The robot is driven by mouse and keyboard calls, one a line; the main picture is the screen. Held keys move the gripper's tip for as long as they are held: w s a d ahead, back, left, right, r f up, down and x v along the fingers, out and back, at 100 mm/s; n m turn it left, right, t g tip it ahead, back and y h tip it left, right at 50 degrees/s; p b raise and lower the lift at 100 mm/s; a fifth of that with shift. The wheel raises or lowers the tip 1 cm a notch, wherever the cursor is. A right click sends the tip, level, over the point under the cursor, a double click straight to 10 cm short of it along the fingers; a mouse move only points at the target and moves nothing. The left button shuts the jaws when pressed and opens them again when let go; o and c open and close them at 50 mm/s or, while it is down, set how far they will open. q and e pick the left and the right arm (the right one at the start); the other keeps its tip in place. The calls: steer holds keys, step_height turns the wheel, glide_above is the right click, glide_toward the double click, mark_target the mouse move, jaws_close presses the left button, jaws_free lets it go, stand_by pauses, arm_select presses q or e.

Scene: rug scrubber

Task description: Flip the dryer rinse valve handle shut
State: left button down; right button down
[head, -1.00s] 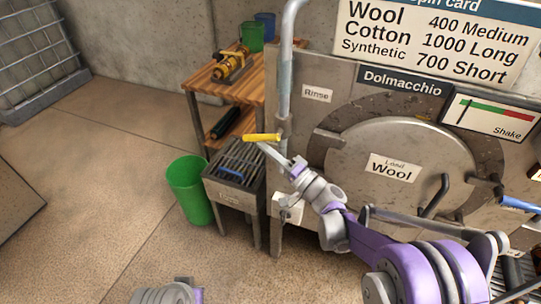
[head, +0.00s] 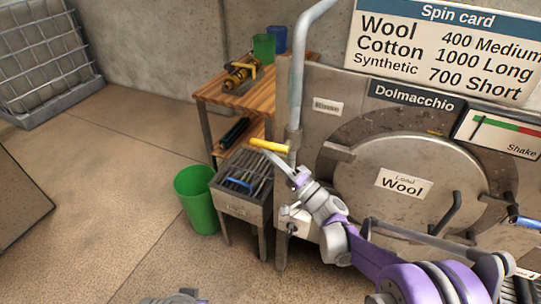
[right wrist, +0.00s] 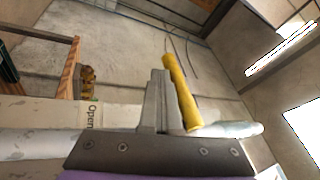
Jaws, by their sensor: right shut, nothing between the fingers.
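The yellow valve handle (head: 269,145) sits on the grey vertical pipe (head: 296,85), beside the sign reading Rinse (head: 327,106). In the head view it points left from the pipe, its right end slightly lower. My right gripper (head: 270,156) is shut and empty, its fingertips just below the handle. In the right wrist view the shut fingers (right wrist: 157,100) stand beside the yellow handle (right wrist: 182,92), very close; I cannot tell whether they touch. A grey pipe (right wrist: 235,129) runs behind the fingers there. My left gripper's fingers are not visible.
The dryer's round door (head: 405,195) is right of my right wrist. A wooden shelf table (head: 240,95) with a brass tool (head: 240,74) stands behind.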

steer(key=s+d+f+b, duration=0.3)
steer(key=s+d+f, duration=0.2)
steer(key=d+f, duration=0.2)
steer(key=shift+d+f, duration=0.25)
steer(key=shift+f, duration=0.55)
steer(key=shift+a, duration=0.1)
